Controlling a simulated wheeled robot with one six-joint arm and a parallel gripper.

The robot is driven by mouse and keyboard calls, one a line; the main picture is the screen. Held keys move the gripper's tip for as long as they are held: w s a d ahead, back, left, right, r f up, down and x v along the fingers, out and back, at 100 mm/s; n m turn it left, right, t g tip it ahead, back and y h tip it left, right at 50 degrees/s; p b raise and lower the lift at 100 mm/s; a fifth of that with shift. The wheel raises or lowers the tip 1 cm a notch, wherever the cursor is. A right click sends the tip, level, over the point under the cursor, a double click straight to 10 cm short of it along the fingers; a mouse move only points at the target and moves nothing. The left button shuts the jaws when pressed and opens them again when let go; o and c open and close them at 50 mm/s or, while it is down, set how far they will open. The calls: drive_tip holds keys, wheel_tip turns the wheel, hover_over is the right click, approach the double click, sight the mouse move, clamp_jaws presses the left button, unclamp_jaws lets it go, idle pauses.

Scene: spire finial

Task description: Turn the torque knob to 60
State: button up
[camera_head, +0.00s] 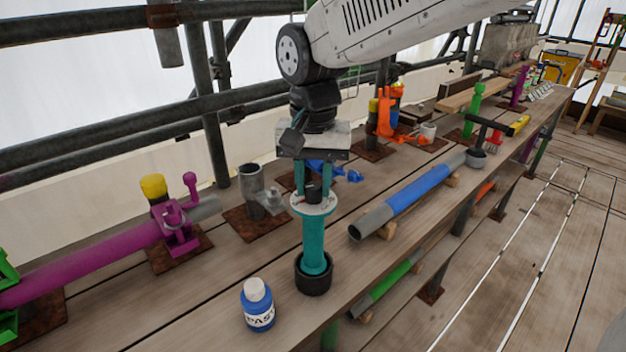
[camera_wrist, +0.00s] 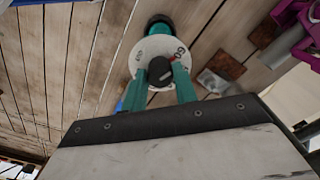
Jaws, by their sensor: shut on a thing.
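The torque tool stands upright, with a teal body (camera_head: 315,240), in a black round holder (camera_head: 314,280) on the bench. On its top is a white dial plate (camera_head: 301,207), also seen in the wrist view (camera_wrist: 128,65). The black torque knob (camera_head: 313,194) sits at the plate's middle and shows in the wrist view (camera_wrist: 159,71). My gripper (camera_head: 313,184) points down from above, its two teal fingers shut on either side of the knob. In the wrist view, a red mark (camera_wrist: 172,57) lies at the knob's upper right, close to a printed number that looks like 60.
A blue-labelled paste bottle (camera_head: 258,305) stands in front of the holder. A grey-blue pipe (camera_head: 410,195) lies to the right. A grey upright tube (camera_head: 252,185) and a magenta clamped pipe (camera_head: 95,258) are to the left. An orange clamp (camera_head: 386,112) stands behind.

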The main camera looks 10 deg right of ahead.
sight(314, 186)
idle(0.3)
drive_tip(key=o, duration=1)
drive_tip(key=shift+r, duration=0.1)
wheel_tip(314, 186, up, 8)
drive_tip(key=shift+f, duration=0.15)
drive_tip(key=shift+f+n, duration=0.15)
drive_tip(key=shift+n, duration=0.25)
drive_tip(key=shift+n+t, duration=0.7)
drive_tip(key=shift+n, duration=0.1)
drive_tip(key=s+d+f, duration=0.2)
drive_tip(key=s+d, duration=0.4)
drive_tip(key=d, duration=0.1)
drive_tip(key=s+d+f, duration=0.3)
drive_tip(key=s+d, duration=0.3)
drive_tip(key=s, duration=0.1)
drive_tip(key=s+d+f, duration=0.2)
drive_tip(key=s+d, duration=0.4)
drive_tip(key=d, duration=0.1)
drive_tip(key=shift+s+d+f, duration=0.15)
drive_tip(key=shift+s+d, duration=0.05)
drive_tip(key=shift+d, duration=0.15)
